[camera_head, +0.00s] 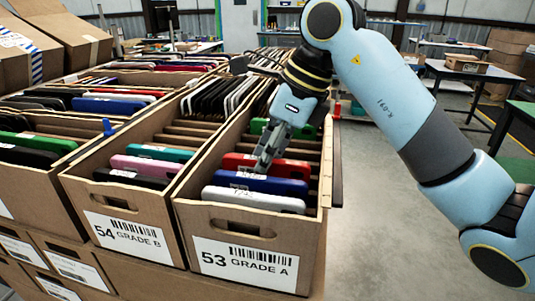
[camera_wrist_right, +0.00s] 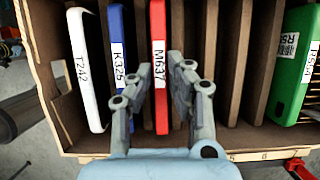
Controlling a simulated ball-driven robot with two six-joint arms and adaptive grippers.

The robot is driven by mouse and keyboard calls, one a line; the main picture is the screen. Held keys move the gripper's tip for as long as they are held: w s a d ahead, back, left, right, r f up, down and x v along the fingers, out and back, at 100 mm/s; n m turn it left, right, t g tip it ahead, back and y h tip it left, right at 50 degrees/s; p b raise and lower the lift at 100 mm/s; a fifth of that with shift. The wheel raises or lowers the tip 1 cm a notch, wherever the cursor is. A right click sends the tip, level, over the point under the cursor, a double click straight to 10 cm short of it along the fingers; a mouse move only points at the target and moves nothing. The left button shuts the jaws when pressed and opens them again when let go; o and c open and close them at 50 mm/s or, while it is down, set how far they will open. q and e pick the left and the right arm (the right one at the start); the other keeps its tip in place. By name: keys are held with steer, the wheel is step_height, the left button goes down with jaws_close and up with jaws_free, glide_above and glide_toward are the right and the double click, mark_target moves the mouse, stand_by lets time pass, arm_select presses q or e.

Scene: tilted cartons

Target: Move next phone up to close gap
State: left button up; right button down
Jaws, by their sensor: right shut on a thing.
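The red phone, labelled M637 (camera_wrist_right: 158,40), stands in a slot of the front-right carton, 53 Grade A (camera_head: 182,210). My right gripper (camera_wrist_right: 160,72) has one finger on each side of it and is shut on it. In the head view the gripper (camera_head: 264,166) reaches down into the carton at the red phone (camera_head: 291,166). A blue phone (camera_head: 270,184) and a white phone (camera_head: 250,201) stand in front of the red one. A green phone (camera_wrist_right: 292,65) stands farther back, with empty slots between it and the red phone. My left gripper is not in view.
Carton 54 Grade B (camera_head: 75,188), with teal, pink and black phones, stands directly left. More phone cartons continue left and behind. Cardboard dividers (camera_wrist_right: 232,60) separate the slots. Open floor (camera_head: 385,200) lies right of the carton.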

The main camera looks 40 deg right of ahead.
steer(key=shift+f+b, duration=0.25)
steer(key=shift+b, duration=0.05)
stand_by(0.6)
steer(key=c, duration=1.2)
jaws_free()
steer(key=v, duration=1.2)
step_height(320, 180, up, 7)
steer(key=p, duration=0.5)
steer(key=shift+p, duration=0.3)
